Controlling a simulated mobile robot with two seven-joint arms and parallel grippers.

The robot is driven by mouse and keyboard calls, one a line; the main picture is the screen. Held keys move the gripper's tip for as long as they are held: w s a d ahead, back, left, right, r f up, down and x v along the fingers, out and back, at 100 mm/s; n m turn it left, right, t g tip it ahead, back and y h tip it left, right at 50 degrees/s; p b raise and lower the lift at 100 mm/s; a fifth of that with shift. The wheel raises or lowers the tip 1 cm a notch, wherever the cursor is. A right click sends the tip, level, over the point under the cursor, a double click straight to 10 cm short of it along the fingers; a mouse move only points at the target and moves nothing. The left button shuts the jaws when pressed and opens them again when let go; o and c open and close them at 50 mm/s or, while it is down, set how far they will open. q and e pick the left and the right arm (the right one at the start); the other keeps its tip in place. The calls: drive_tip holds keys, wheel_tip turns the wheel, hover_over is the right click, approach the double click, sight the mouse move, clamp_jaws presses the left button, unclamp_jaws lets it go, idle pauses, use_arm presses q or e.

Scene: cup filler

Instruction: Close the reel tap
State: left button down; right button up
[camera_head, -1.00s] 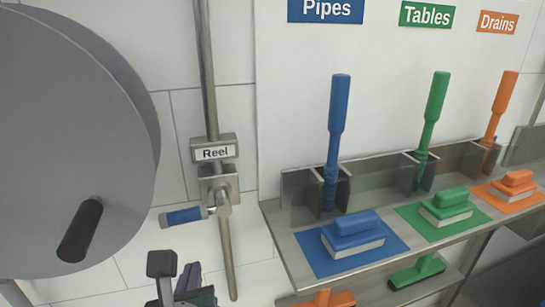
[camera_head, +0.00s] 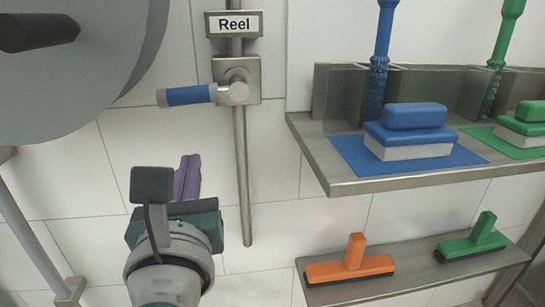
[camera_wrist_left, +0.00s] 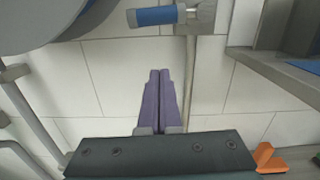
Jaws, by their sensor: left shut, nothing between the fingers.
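The reel tap has a blue-sleeved lever (camera_head: 188,95) that points left from a metal valve body (camera_head: 238,90) under a "Reel" label (camera_head: 234,24). The lever lies about level, across the vertical pipe. In the left wrist view the lever (camera_wrist_left: 157,16) is at the top, beyond my fingertips. My left gripper (camera_head: 188,160) is below the lever and apart from it. Its purple fingers are together with nothing between them, and they also show in the left wrist view (camera_wrist_left: 164,74). My right gripper is in neither view.
A large grey hose reel (camera_head: 75,90) with a dark handle (camera_head: 38,30) fills the upper left. A steel shelf (camera_head: 400,182) with brushes is at the right. A lower shelf (camera_head: 420,283) holds an orange squeegee (camera_head: 350,266) and a green one (camera_head: 472,243). Tiled wall surrounds the pipe.

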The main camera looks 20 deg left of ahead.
sight(188, 95)
use_arm(q)
drive_tip(key=w+a+r+p, duration=0.2)
drive_tip(key=w+a+r, duration=0.1)
drive_tip(key=w+r, duration=0.1)
drive_tip(key=shift+w+a, duration=0.25)
drive_tip(key=shift+w, duration=0.4)
drive_tip(key=shift+r, duration=0.1)
drive_tip(key=shift+a+r+m+p, duration=0.1)
drive_tip(key=shift+r+m+p, duration=0.4)
drive_tip(key=shift+r+p, duration=0.5)
drive_tip(key=shift+f, duration=0.15)
